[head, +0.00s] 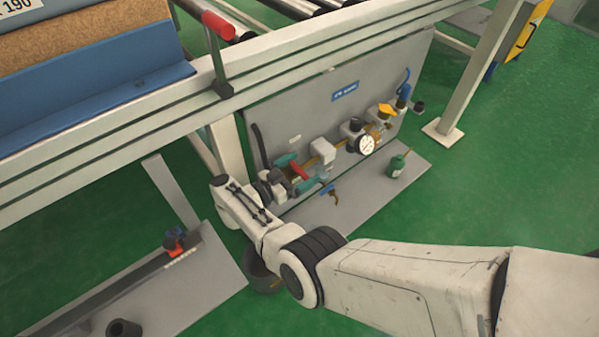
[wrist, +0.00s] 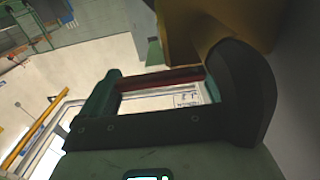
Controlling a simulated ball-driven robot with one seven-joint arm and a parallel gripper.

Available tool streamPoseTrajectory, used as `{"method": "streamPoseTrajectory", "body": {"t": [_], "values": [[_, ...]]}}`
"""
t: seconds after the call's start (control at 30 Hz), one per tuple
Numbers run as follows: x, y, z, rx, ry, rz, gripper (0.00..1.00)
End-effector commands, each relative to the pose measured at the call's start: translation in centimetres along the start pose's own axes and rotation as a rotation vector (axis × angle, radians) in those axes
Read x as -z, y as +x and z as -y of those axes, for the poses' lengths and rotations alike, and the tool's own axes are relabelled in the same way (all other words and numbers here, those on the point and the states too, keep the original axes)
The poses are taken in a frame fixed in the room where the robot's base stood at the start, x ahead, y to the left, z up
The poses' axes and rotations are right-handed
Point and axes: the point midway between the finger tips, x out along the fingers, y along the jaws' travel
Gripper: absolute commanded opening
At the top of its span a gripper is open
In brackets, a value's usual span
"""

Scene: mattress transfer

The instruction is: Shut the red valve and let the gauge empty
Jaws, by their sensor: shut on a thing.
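The red valve handle (head: 299,171) is on the pipework of the grey panel under the conveyor. My gripper (head: 297,174) has its teal fingers on either side of the handle and is shut on it. In the wrist view, a red bar (wrist: 160,80) spans between the fingers of my gripper (wrist: 163,88). The valve body is partly hidden by my gripper. The round white gauge (head: 366,145) is on the pipe to the right, apart from my gripper. Its needle is too small to read.
A blue-handled part (head: 327,189) hangs just right of my gripper. A yellow part (head: 386,110) and a green bottle (head: 397,165) are farther right. The conveyor frame (head: 330,57) runs above the panel, and a white leg (head: 470,85) stands at right. Green floor is open at right.

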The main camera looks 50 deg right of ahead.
Motion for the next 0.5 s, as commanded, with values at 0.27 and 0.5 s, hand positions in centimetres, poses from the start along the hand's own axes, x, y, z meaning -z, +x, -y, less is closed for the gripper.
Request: {"method": "streamPoseTrajectory", "body": {"t": [0.27, 0.5], "values": [[0.02, 0.08, -0.08, -0.007, 0.001, 0.000, 0.43], [0.03, 0.08, -0.04, -0.005, 0.001, 0.000, 1.00]]}}
